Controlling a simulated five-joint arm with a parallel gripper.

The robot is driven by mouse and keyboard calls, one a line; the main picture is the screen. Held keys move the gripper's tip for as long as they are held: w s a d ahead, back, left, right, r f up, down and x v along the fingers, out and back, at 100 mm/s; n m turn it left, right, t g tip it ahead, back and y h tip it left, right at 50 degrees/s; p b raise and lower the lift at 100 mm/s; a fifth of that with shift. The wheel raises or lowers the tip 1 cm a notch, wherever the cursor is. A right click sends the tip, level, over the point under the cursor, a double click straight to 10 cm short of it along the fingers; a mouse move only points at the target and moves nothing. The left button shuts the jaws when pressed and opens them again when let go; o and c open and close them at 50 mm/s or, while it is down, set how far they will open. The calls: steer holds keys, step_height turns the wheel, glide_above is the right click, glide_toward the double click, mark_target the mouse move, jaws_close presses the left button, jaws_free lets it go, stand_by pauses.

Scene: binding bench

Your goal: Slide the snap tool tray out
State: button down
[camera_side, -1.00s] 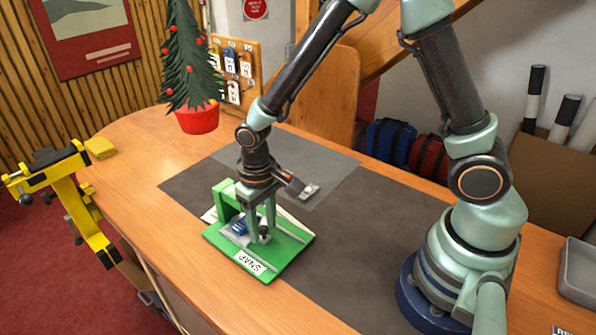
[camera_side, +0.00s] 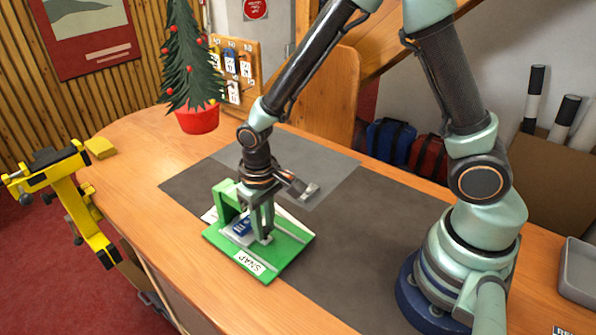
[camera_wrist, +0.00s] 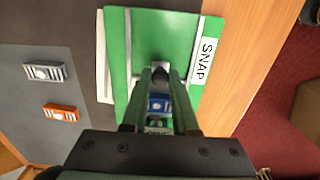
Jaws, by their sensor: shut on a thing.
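The green snap tool (camera_side: 279,253) lies on the bench, with a white SNAP label on its front edge and a raised green block at its left. Its light grey tray (camera_side: 233,238) carries a blue piece (camera_side: 243,225) and sits beside that block. The blue piece also shows between my fingers in the wrist view (camera_wrist: 159,103). My gripper (camera_side: 263,240) points down over the tool, its fingers closed on the tray's dark knob (camera_wrist: 160,75). The fingers hide the knob in the side view, and part of the tray is hidden in the wrist view.
The mat to the tool's right is clear.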

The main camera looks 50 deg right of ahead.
steer(key=shift+s, duration=3.5)
steer(key=c, duration=1)
jaws_free()
steer(key=shift+o, duration=0.2)
steer(key=shift+r, duration=0.15)
step_height(320, 180, up, 10)
